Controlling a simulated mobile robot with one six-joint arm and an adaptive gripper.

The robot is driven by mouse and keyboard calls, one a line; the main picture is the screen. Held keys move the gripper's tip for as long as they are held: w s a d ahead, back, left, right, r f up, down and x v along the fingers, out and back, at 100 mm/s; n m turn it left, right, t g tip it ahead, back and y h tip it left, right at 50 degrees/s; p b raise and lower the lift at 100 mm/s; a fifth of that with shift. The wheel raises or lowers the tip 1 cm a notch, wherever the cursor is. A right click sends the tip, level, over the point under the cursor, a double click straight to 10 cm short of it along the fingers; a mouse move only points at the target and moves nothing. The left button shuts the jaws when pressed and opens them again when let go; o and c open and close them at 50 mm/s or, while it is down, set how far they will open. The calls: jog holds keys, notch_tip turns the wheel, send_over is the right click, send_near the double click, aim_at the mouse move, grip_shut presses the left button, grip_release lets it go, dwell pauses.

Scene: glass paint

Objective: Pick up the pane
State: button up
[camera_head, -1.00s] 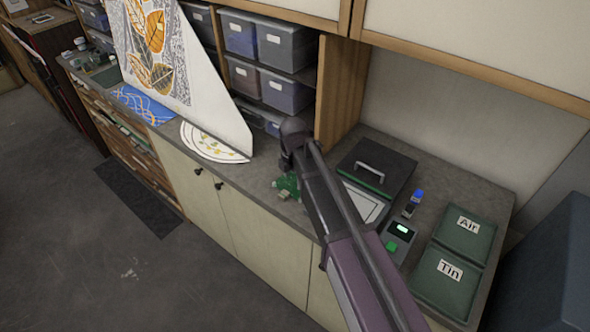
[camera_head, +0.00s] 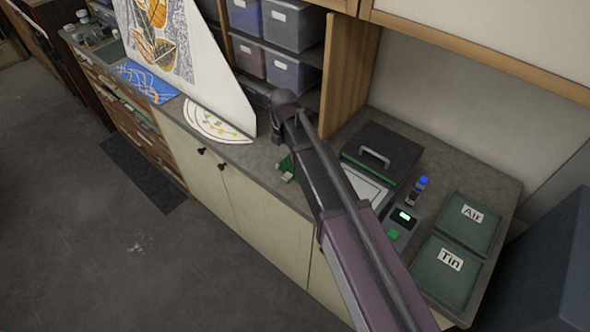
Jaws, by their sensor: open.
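My arm reaches up from the lower right over the counter, and its wrist ends above the counter's middle. The fingers are hidden behind the arm, and I see nothing held. I cannot tell for sure which thing is the pane. A pale flat plate (camera_head: 366,186) lies in front of a black box with a handle, partly behind my arm. A white rounded panel with yellow marks (camera_head: 218,122) lies on the counter left of my wrist. A blue patterned sheet (camera_head: 146,82) lies farther left.
Right of my arm are a small device with a green button (camera_head: 400,222), a blue-capped bottle (camera_head: 417,192) and green trays marked Air (camera_head: 486,237) and Tin (camera_head: 437,287). The black box (camera_head: 395,144) stands behind. A green item (camera_head: 286,167) lies near my wrist. Shelves and cabinets bound the back.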

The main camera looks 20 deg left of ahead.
jog(key=b, duration=0.8)
send_over(285, 178)
jog(key=shift+d+f, duration=0.15)
jog(key=shift+f, duration=3.85)
jog(key=shift+f, duration=0.15)
jog(key=f+b, duration=0.4)
jog(key=f, duration=0.1)
jog(key=shift+s+a+b, duration=0.1)
jog(key=shift+a+b, duration=0.1)
jog(key=shift+b, duration=0.2)
grip_shut()
